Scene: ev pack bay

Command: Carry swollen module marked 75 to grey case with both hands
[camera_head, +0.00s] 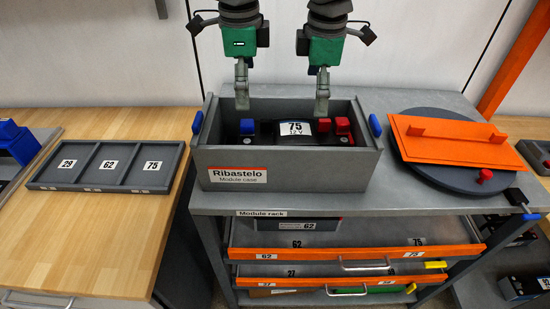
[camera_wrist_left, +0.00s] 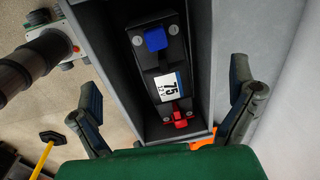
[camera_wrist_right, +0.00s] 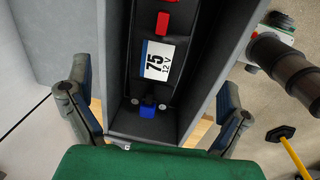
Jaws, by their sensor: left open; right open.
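The module marked 75 (camera_head: 270,130) is a dark block with a white 75 12 V label, a blue cap at one end and red caps toward the other. It sits inside the grey case (camera_head: 280,165), below the rim; its underside is hidden. It also shows in the left wrist view (camera_wrist_left: 150,60) and the right wrist view (camera_wrist_right: 156,88). My left gripper (camera_head: 242,103) is open and empty above the module's blue-capped side in the head view. My right gripper (camera_head: 321,108) is open and empty above its red-capped side. I cannot tell whether either touches it.
The case stands on a grey bench (camera_head: 420,200) with orange drawers (camera_head: 355,255) below. A round dark lid (camera_head: 425,180) with an orange plate (camera_head: 450,142) lies at right. A grey tray (camera_head: 110,187) with slots marked 29, 62 and 75 lies on the wooden table (camera_head: 80,235), which has free room.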

